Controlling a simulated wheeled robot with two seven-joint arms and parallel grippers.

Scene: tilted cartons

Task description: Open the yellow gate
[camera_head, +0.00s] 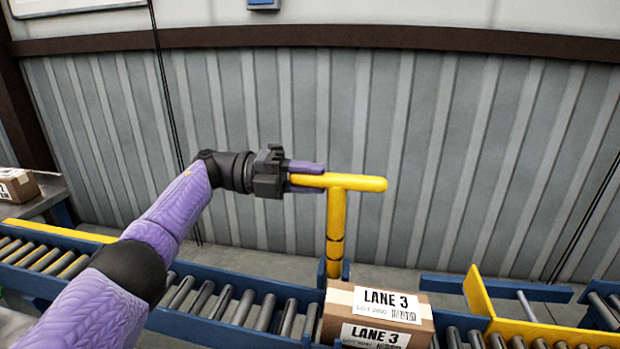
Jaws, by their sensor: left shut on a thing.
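A yellow T-shaped handle (355,183) stands upright at the far side of the conveyor, with a level crossbar on a yellow post (336,225). My left gripper (308,178) reaches in from the left and is shut on the left end of the crossbar. The fingers partly hide that end. A yellow panel (480,293) stands upright at the conveyor on the right, with a yellow strip running right from its foot. I cannot tell from this view how the handle and the panel are linked. My right gripper is not in view.
A brown carton (375,315) with LANE 3 labels sits on the roller conveyor (235,305), in front of the handle post. Another carton (18,185) lies on a table at the far left. A corrugated wall (460,160) stands behind.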

